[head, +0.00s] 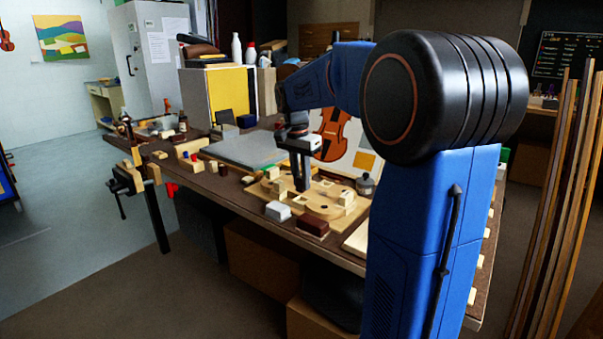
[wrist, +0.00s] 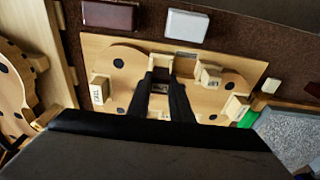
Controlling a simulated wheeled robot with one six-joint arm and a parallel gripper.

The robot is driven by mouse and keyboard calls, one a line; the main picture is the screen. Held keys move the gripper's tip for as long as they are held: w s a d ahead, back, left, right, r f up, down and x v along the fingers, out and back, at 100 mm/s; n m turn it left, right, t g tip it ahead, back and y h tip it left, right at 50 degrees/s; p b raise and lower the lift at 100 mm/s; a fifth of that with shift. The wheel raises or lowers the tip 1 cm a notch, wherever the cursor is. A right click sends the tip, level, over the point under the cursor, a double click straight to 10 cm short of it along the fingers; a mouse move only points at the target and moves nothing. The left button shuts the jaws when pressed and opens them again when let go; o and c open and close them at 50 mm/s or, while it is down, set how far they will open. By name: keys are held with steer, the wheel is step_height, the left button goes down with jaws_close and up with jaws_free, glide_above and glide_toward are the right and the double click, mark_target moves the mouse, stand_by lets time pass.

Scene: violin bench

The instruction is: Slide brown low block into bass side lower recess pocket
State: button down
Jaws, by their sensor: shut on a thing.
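The pale wooden violin form (wrist: 125,85) lies on the bench, and it also shows in the head view (head: 322,207). It has a rounded outline, dark round holes and recesses at its edges. My gripper (wrist: 161,78) points down over the edge recess in the middle of the form; it also shows in the head view (head: 300,186). Its black fingers are shut on a small brown block (wrist: 161,75), mostly hidden between the fingertips. I cannot tell whether the block is inside the recess or just above it.
Pale blocks (wrist: 101,89) (wrist: 208,76) (wrist: 236,107) stand around the form. A dark red-brown block (wrist: 110,15) and a white block (wrist: 187,25) lie just off its edge. A grey metal pot (head: 365,184) stands at the right.

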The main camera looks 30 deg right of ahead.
mark_target(301, 189)
steer(key=shift+f, duration=0.95)
steer(key=shift+f, duration=1)
stand_by(0.9)
steer(key=c, duration=1.5)
jaws_free()
steer(key=r, duration=0.5)
steer(key=a+r, duration=0.1)
steer(key=r, duration=0.5)
steer(key=a+r, duration=0.1)
steer(key=r, duration=0.5)
steer(key=shift+s+r, duration=0.15)
steer(key=shift+s, duration=0.15)
steer(key=s+a+f+n+t, duration=0.1)
steer(key=s+a+f+n, duration=0.3)
steer(key=s+f, duration=0.3)
steer(key=s+a+f+n+t+y, duration=0.1)
steer(key=s+a+f+n, duration=0.4)
steer(key=s, duration=0.7)
steer(key=s+a+f+n+t, duration=0.2)
steer(key=s+a+f+n, duration=0.2)
steer(key=s+f, duration=0.6)
steer(key=shift+s+a+f+n, duration=0.1)
steer(key=shift+s+a+n, duration=0.2)
steer(key=shift+a+n, duration=0.15)
